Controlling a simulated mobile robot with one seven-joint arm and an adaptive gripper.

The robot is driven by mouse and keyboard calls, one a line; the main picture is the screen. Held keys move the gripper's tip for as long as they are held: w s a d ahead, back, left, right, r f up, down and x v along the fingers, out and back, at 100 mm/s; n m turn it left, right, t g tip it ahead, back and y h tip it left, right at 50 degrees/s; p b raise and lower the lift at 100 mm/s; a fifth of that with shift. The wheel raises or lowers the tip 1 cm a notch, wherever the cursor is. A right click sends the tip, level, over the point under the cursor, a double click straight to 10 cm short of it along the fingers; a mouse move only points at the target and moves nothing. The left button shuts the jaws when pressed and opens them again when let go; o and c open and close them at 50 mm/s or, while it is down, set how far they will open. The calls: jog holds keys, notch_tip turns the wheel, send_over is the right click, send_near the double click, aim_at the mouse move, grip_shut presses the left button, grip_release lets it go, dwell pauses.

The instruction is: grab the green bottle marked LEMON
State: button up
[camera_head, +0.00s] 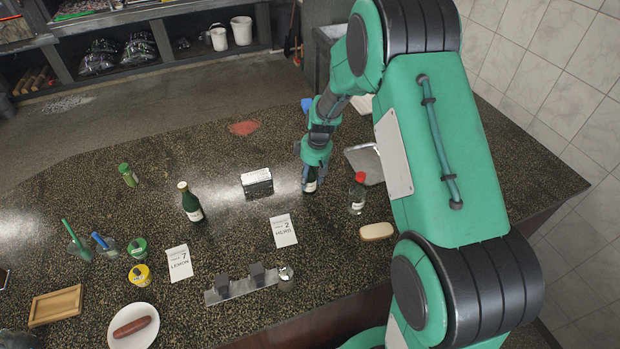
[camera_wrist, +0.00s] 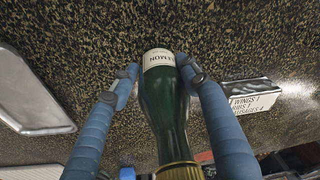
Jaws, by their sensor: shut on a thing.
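The green bottle marked LEMON (camera_wrist: 172,110) is between my fingers in the wrist view, its gold cap toward the camera and its white label, upside down in the picture, at the far end. My gripper (camera_wrist: 160,78) is shut on it, with one blue finger on each side. In the head view my gripper (camera_head: 313,168) is at the counter's middle, hiding most of the bottle; only its lower part (camera_head: 309,186) shows. I cannot tell whether its base touches the counter. A second dark green bottle (camera_head: 191,204) stands upright to the left.
A clear bottle with a red cap (camera_head: 357,195) stands close to the right of my gripper, near a metal tray (camera_head: 366,163). Paper cards LEMON (camera_head: 180,262) and HERB (camera_head: 283,230) lie in front. The counter behind is mostly clear.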

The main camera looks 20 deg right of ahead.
aim_at(311, 172)
jog(key=shift+r, duration=0.6)
jog(key=shift+s+r, duration=0.15)
jog(key=shift+r, duration=0.45)
jog(key=shift+s+r, duration=0.15)
jog(key=shift+r, duration=0.45)
jog(key=s+a+r, duration=0.1)
jog(key=s, duration=1.4)
jog(key=shift+a+r, duration=0.15)
jog(key=shift+a, duration=0.15)
jog(key=shift+s, duration=0.15)
